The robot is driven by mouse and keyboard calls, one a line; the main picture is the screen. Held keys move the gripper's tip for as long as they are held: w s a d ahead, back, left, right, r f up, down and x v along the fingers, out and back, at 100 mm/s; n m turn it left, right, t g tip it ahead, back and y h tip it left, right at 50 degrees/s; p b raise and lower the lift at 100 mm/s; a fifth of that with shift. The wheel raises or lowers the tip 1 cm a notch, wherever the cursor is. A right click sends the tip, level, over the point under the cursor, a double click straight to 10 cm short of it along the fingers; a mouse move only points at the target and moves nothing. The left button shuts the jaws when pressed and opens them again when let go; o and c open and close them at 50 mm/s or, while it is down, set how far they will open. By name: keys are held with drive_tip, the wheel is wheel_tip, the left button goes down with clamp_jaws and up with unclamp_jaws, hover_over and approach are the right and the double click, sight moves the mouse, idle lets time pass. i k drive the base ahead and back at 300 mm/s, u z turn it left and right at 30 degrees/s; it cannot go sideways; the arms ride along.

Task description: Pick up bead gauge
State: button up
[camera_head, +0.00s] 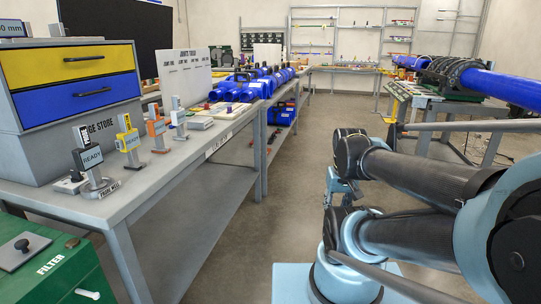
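Several small upright gauge-like devices stand in a row on the left bench. My arm is folded at the right, well apart from the bench.
The grey bench (165,178) runs away along the left, with a yellow-and-blue drawer cabinet (70,85) at its back and blue pipe fittings (235,88) farther along. A green box (60,275) marked FILTER stands at the front left. Open floor (275,195) lies between bench and arm.

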sight(178, 115)
drive_tip(key=i, duration=0.9)
drive_tip(key=u, duration=0.55)
